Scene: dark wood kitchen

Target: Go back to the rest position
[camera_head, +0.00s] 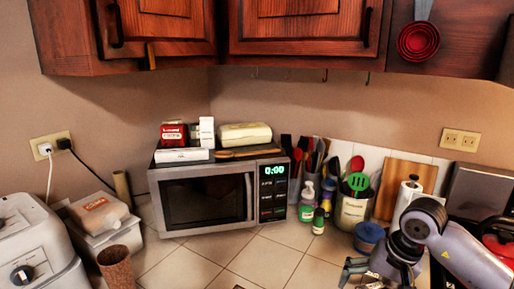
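My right arm comes in from the lower right and bends at a dark joint over the counter. My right gripper (356,274) is at the bottom edge, left of that joint and in front of the blue-lidded tub. One finger shows, pointing left; the rest is cut off by the frame or hidden, so I cannot tell whether it is open or shut. I see nothing held in the part that shows. My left arm and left gripper are not in view.
A microwave (207,196) stands against the wall, with boxes on top. Right of it are bottles (307,201), a utensil jar (351,211) and a blue-lidded tub (368,235). A brown cup (116,267) stands at left.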

